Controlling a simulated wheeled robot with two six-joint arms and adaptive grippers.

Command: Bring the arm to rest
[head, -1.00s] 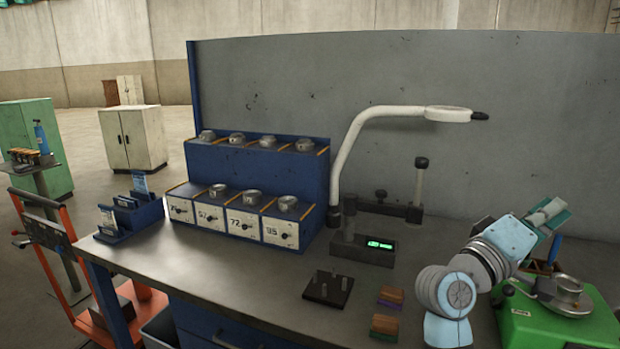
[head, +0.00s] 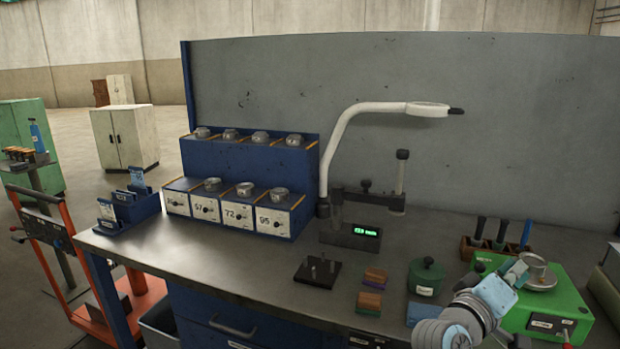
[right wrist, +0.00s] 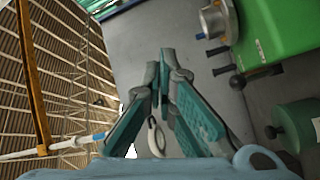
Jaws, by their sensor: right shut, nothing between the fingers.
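My right arm comes in at the lower right of the head view. Its gripper (head: 514,271) is in front of the green machine (head: 555,300) and partly hidden by its own wrist. In the right wrist view the two teal fingers of this gripper (right wrist: 167,58) come together at their tips, with nothing between them. The grey bench top (right wrist: 190,25) shows beyond them. My left gripper is not in view.
A green lidded pot (head: 426,277), colored blocks (head: 371,290) and a dark pegged plate (head: 317,272) stand near the arm. A wooden holder (head: 492,247) with dark handles is behind.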

